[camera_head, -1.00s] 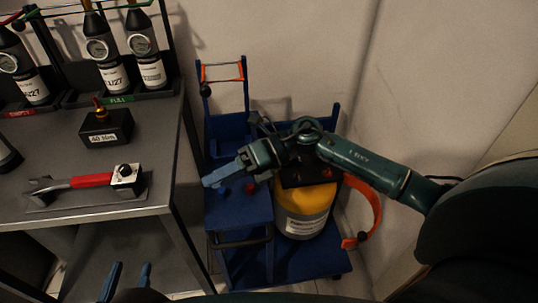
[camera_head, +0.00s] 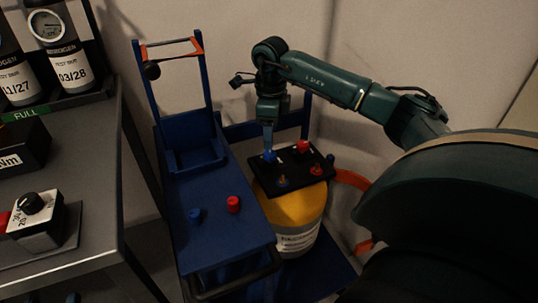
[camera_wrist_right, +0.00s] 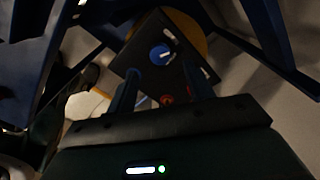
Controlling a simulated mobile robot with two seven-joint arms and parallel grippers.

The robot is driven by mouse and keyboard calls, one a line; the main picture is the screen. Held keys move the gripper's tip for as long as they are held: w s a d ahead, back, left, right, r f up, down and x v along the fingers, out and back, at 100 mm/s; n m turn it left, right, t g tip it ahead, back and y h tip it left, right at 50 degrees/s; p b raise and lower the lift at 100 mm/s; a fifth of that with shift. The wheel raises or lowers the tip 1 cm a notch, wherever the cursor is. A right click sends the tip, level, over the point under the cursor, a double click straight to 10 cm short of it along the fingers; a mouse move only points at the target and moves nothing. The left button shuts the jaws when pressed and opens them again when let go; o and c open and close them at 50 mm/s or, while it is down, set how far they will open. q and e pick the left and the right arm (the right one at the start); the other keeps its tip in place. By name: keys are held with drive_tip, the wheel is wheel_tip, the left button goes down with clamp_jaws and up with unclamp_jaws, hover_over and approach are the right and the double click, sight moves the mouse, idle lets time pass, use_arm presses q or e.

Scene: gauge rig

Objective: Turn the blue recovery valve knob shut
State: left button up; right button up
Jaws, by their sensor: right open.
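A blue knob (camera_head: 270,156) sits on the black panel (camera_head: 262,186) on top of the yellow tank. In the right wrist view this blue knob (camera_wrist_right: 160,54) shows a white pointer line. My right gripper (camera_head: 269,146) points down at it in the head view, its fingertips close to it. In the wrist view the fingers (camera_wrist_right: 164,88) are apart with nothing held, and the knob appears beyond their tips. Contact cannot be told. Another blue knob (camera_head: 195,215) is on the blue cart. I cannot read which is the recovery valve. My left gripper (camera_head: 73,298) barely shows at the bottom edge.
The yellow tank (camera_head: 300,208) is beneath the panel. A grey bench (camera_head: 95,215) stands left, with a wall behind.

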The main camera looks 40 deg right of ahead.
sight(270, 153)
wheel_tip(270, 153, down, 5)
drive_tip(key=shift+b, duration=0.75)
drive_tip(key=shift+f, duration=0.6)
use_arm(q)
drive_tip(key=shift+w+r+m+t+h, duration=0.35)
drive_tip(key=shift+r+m+t+h, duration=0.15)
drive_tip(key=shift+r, duration=0.35)
use_arm(e)
drive_tip(key=c, duration=1)
drive_tip(key=shift+o, duration=0.2)
